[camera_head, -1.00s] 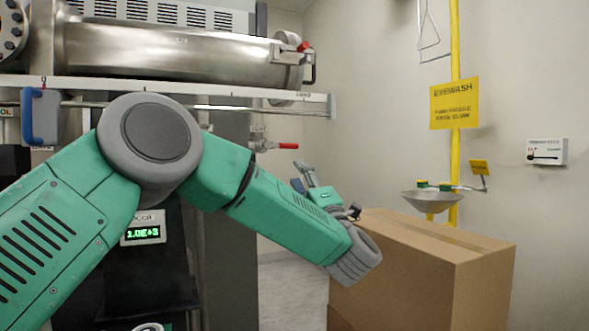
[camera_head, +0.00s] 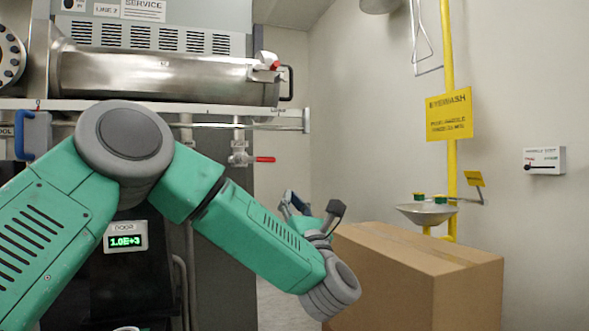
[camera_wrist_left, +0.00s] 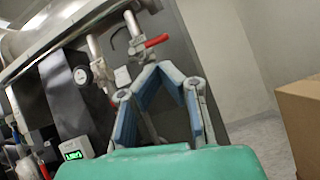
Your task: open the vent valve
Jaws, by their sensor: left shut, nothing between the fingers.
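A small metal valve (camera_head: 239,153) hangs on a pipe under the white rail. Its red lever (camera_head: 265,159) points right, roughly level. My left gripper (camera_head: 313,205) is in front of the cardboard box's far left corner, right of and below the valve in the head view. Its fingers (camera_wrist_left: 158,67) meet at the tips, shut and empty. My right gripper is not in view.
A steel chamber (camera_head: 165,80) sits above the rail (camera_head: 190,107). A cardboard box (camera_head: 390,285) stands at the right, close to my left wrist. A yellow eyewash pole (camera_head: 450,185) with a basin (camera_head: 427,213) stands behind it. Floor shows between cabinet and box.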

